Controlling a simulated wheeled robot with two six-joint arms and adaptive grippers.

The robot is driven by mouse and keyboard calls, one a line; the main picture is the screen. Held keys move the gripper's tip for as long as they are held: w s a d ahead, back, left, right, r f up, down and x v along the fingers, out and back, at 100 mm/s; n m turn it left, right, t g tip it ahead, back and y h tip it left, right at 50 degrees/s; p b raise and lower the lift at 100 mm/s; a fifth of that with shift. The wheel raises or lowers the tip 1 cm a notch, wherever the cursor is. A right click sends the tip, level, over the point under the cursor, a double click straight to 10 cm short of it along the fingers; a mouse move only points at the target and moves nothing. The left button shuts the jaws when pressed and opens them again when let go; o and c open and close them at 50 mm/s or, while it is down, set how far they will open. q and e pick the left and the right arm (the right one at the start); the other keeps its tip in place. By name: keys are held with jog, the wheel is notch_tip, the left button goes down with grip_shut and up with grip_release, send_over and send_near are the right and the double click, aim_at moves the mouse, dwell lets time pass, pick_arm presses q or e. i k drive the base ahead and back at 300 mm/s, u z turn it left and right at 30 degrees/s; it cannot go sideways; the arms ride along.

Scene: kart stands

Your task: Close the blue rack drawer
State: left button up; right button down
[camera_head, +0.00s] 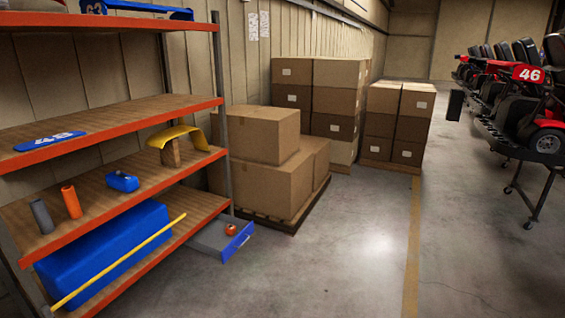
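The drawer has a blue front (238,243) and a grey body (208,236). It sticks out past the right end of the orange-edged rack (150,246), low near the floor, so it stands open. A small red-orange round object (231,229) lies in it near the front. The drawer's rear part is hidden under the rack's lower shelf. Neither of my grippers is in view.
Cardboard boxes (273,185) on a pallet stand behind the drawer, with more stacks (395,125) farther back. A yellow bar (125,258) lies along the lower shelf edge. Karts on stands (530,140) are at the right. The floor (330,250) before the drawer is clear.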

aim_at(212, 239)
jog(key=u, duration=0.15)
jog(key=i, duration=2.4)
jog(key=u, duration=0.55)
jog(key=i, duration=1.65)
jog(key=u, duration=0.2)
